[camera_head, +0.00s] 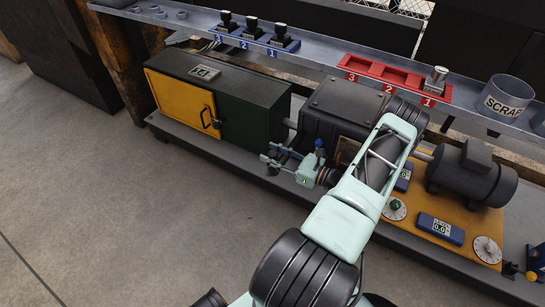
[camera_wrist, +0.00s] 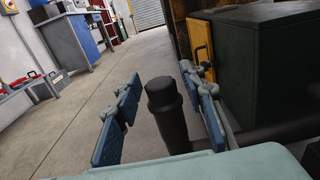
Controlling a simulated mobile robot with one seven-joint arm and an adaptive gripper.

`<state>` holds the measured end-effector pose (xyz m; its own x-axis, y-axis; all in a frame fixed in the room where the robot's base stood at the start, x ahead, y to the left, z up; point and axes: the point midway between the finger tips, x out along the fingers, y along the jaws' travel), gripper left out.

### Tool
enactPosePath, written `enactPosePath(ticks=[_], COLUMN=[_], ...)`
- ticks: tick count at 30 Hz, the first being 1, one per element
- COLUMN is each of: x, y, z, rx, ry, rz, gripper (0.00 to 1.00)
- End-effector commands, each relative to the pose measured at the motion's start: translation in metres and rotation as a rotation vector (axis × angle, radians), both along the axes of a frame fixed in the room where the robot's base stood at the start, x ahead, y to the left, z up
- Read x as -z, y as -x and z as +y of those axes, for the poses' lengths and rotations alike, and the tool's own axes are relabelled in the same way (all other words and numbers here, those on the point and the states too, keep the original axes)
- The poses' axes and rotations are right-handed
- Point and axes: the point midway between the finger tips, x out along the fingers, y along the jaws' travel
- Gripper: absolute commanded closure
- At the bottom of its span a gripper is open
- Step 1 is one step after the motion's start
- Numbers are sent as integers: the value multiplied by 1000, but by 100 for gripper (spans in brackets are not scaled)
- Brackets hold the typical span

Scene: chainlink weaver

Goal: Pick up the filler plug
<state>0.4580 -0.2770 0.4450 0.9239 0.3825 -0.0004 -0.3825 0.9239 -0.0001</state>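My gripper (camera_wrist: 160,80) is open, with a blue-padded finger on each side of a dark upright cylinder. Gaps show between the cap and both fingers. In the head view my gripper (camera_head: 268,160) is in front of the dark gearbox housing (camera_head: 345,102), beside the green end of the cabinet (camera_head: 255,118). I cannot clearly make out the plug there.
A blue tray (camera_head: 257,48) holds several dark parts on the rear rail. A red tray (camera_head: 375,72) holds a metal part in slot 1. A scrap bin (camera_head: 505,98) stands at right. A motor (camera_head: 472,172) and control panel lie right of my arm. The floor (camera_head: 90,190) is clear.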

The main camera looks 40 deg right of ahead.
Motion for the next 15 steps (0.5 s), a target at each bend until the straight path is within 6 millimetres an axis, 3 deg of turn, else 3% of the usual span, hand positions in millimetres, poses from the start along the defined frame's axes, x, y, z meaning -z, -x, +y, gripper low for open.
enactPosePath(ticks=[1, 9, 15], x=[0, 0, 0], y=[0, 0, 0], z=[0, 0, 0], rx=[0, 0, -1], ry=[0, 0, 0], rz=[0, 0, 0], gripper=[71, 100, 100])
